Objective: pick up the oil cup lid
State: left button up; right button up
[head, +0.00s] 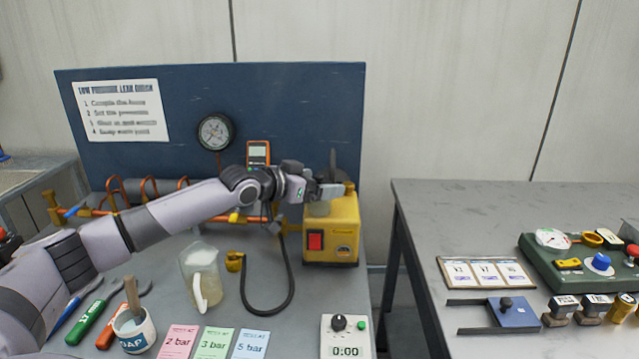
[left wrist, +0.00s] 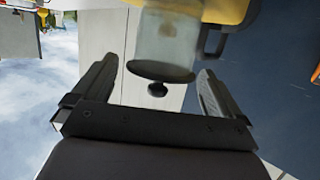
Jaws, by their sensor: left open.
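The oil cup lid (left wrist: 160,72) is a dark disc with a small round knob, and it sits on the clear oil cup (left wrist: 168,38). In the head view the cup (head: 318,208) stands on top of the yellow pump (head: 331,240), and the lid is hidden there by my left gripper (head: 326,190). In the left wrist view my left gripper (left wrist: 157,72) is open, with one finger on each side of the lid and knob. Gaps show between the fingers and the lid. My right gripper is not in view.
A blue board (head: 290,110) with a gauge (head: 215,132) stands behind the pump. A black hose (head: 270,308), a jug (head: 203,275) and a timer (head: 344,338) are on the bench around the pump. A second table (head: 425,225) is at the right.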

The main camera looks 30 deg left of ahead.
pick_arm(q)
jog(key=shift+x, duration=1.35)
jog(key=c, duration=1)
